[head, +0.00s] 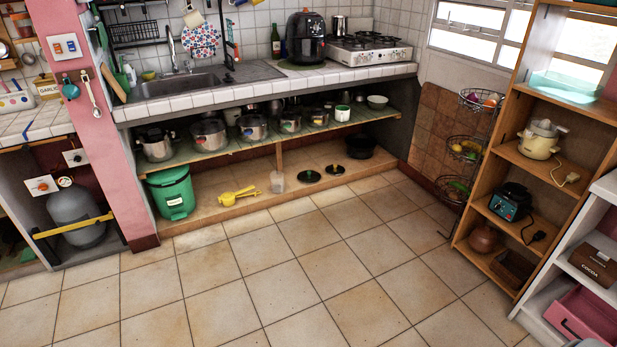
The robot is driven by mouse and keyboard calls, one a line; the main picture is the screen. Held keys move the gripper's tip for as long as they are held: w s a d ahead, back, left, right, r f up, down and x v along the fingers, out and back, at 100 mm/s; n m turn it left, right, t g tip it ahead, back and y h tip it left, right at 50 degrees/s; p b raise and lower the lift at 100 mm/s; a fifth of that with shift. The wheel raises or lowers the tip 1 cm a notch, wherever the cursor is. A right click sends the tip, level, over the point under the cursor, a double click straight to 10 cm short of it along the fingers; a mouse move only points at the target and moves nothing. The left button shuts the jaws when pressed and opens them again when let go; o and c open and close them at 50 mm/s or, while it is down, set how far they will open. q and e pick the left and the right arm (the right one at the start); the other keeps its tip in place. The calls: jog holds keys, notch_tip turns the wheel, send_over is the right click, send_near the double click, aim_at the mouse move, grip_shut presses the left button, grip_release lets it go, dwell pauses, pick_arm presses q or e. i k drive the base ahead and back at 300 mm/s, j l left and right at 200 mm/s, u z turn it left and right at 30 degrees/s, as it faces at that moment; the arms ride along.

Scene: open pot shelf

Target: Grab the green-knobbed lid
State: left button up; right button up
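Neither of my grippers shows in the head view.
Several pots stand on the shelf (230,146) above the lids. A green bin (172,192), a yellow tool (240,194), a clear cup (278,182) and a black pot (361,147) share the bottom board. The tiled floor (290,270) in front is clear. A wire basket stand (466,150) stands right.

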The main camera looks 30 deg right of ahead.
aim_at(307, 176)
jog(key=i+l+z, duration=0.6)
jog(key=i, duration=0.15)
jog(key=i+l+z, duration=0.2)
jog(key=i+z, duration=0.45)
jog(key=i, duration=0.2)
